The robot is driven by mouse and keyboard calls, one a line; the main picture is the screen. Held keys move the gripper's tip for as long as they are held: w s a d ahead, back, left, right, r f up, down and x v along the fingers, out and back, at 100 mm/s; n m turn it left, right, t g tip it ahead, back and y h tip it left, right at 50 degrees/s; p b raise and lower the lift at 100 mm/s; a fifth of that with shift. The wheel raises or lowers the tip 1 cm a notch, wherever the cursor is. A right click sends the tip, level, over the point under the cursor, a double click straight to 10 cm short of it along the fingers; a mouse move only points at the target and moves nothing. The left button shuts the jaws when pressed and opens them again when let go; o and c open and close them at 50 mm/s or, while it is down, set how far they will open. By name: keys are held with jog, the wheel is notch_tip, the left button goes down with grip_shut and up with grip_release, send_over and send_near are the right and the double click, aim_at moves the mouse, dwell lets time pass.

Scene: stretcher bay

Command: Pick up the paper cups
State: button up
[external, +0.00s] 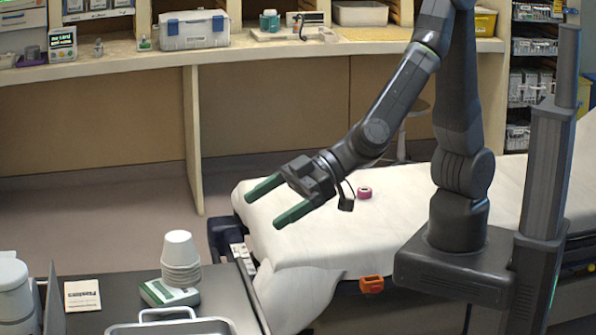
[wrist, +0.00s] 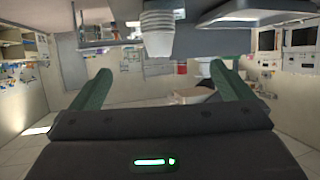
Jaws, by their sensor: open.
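A stack of nested white paper cups (external: 181,258) stands upside down on the dark cart top (external: 112,266) at the lower left of the external view. A green and white box (external: 168,293) is right at its foot; I cannot tell whether the stack rests on it or behind it. My gripper (external: 262,210) is open and empty, above the stretcher, to the right of the cups and apart from them. In the wrist view the cups (wrist: 158,32) show at the top centre, beyond and between the open green fingers (wrist: 161,67).
A metal tray (external: 175,327), a booklet (external: 83,295) and a white container (external: 12,290) crowd the cart around the cups. The white-sheeted stretcher (external: 320,240) holds a pink roll (external: 364,192). An orange item (external: 371,284) is at its side. A shelf counter (external: 110,62) runs behind.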

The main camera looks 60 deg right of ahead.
jog(key=c, duration=0.4)
jog(key=shift+c, duration=0.2)
jog(key=shift+a, duration=0.1)
jog(key=s+a+g+b, duration=0.2)
jog(key=s+a+g, duration=0.25)
jog(key=a, duration=0.45)
jog(key=m+t+h+b, duration=0.4)
jog(key=m+h, duration=0.3)
jog(key=h, duration=0.2)
send_near(181, 236)
jog(key=p+x, duration=0.1)
jog(key=x, duration=0.7)
jog(key=shift+a+f+p, duration=0.1)
jog(key=shift+p, duration=0.25)
jog(key=shift+g, duration=0.25)
jog(key=shift+s+p+x, duration=0.15)
jog(key=shift+p+x, duration=0.35)
jog(key=shift+x, duration=0.95)
jog(key=shift+s+p+x, duration=0.1)
jog(key=shift+p+x, duration=0.4)
jog(key=shift+x, duration=0.95)
